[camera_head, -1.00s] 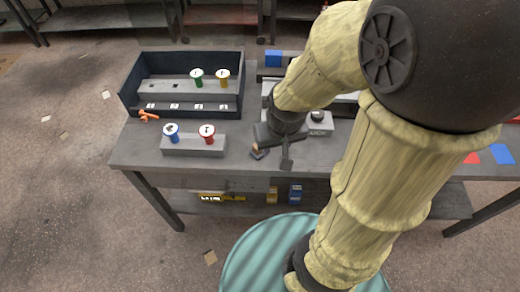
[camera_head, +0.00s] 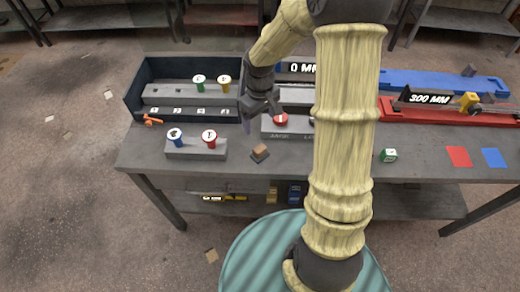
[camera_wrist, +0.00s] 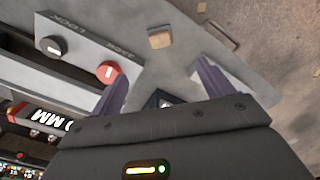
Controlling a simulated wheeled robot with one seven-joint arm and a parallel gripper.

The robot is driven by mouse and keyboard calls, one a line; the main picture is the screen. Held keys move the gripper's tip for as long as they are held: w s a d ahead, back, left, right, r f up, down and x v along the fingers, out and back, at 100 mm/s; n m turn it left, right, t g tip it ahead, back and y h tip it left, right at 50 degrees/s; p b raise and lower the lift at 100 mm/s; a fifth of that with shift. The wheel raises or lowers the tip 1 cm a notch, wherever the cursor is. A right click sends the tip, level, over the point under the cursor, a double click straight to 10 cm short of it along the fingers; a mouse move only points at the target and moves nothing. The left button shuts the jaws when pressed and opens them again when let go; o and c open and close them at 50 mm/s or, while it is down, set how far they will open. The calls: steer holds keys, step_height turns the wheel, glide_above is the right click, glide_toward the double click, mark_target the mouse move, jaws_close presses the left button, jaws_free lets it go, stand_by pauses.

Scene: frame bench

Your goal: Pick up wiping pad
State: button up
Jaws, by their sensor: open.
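A small tan-topped block with a dark base, which looks like the wiping pad (camera_head: 260,152), lies on the grey bench near its front edge, right of the grey peg block. In the wrist view the pad (camera_wrist: 160,38) shows beyond my fingertips, apart from them. My gripper (camera_head: 262,108) is over the bench behind the pad, next to the dark tray's right side. In the wrist view its two fingers (camera_wrist: 161,82) are spread, with no pad between them.
A grey block (camera_head: 196,150) with a blue and a red-topped peg stands left of the pad. The dark tray (camera_head: 128,92) is behind it. A control box with a red button (camera_head: 280,119) stands right of my gripper. Bench around the pad is clear.

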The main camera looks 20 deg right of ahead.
mark_target(260, 148)
steer(key=shift+w, duration=0.2)
steer(key=shift+f, duration=0.15)
step_height(260, 148, down, 12)
steer(key=shift+f+p, duration=0.1)
steer(key=shift+p, duration=0.7)
steer(key=shift+f+p, duration=0.9)
steer(key=shift+f, duration=1.65)
